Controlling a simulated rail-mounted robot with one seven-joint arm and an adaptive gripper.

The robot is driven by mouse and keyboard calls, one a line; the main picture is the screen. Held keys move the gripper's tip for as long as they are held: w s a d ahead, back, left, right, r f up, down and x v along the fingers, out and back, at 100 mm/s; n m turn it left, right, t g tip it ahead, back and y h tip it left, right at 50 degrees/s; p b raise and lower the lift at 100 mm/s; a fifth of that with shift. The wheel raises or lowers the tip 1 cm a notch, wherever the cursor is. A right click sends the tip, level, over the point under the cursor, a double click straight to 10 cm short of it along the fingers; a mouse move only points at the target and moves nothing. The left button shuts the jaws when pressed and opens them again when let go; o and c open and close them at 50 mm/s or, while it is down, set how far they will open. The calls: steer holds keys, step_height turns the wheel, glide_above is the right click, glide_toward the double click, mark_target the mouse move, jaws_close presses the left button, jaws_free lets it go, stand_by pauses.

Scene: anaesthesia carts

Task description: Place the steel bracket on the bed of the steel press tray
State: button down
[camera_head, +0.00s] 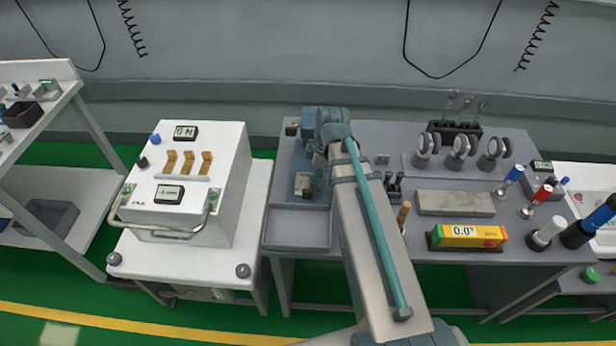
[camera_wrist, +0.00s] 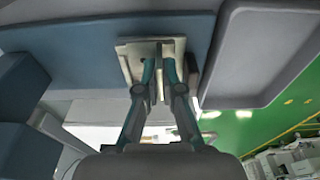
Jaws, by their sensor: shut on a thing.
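My gripper (camera_wrist: 160,68) is shut on the upright web of a pale beige-grey steel bracket (camera_wrist: 127,61). The bracket has a flat plate with the web standing between my fingertips. In the head view the bracket (camera_head: 304,183) shows partly, at the left side of the grey bench, with my arm hiding some of it. I cannot tell whether it touches the surface beneath.
Blue-grey blocks (camera_wrist: 20,90) stand left in the wrist view. On the bench are a steel block (camera_head: 455,203), a yellow level (camera_head: 467,237) and several gauges (camera_head: 461,146). A white cart (camera_head: 190,200) stands to the left. My arm crosses the bench.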

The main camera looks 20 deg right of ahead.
mark_target(306, 187)
steer(key=a, duration=0.1)
steer(key=w+a, duration=0.1)
steer(key=a, duration=0.1)
steer(key=shift+r+p, duration=0.1)
steer(key=shift+p, duration=0.3)
steer(key=shift+s+d+f, duration=0.1)
steer(key=shift+d+f, duration=0.1)
steer(key=shift+f, duration=0.5)
steer(key=shift+f, duration=0.1)
steer(key=c, duration=1.3)
jaws_free()
steer(key=r, duration=0.4)
steer(key=d+r, duration=0.1)
steer(key=r, duration=0.3)
steer(key=r+b, duration=0.1)
steer(key=r, duration=0.3)
steer(key=shift+s+d, duration=0.3)
steer(key=shift+d, duration=0.1)
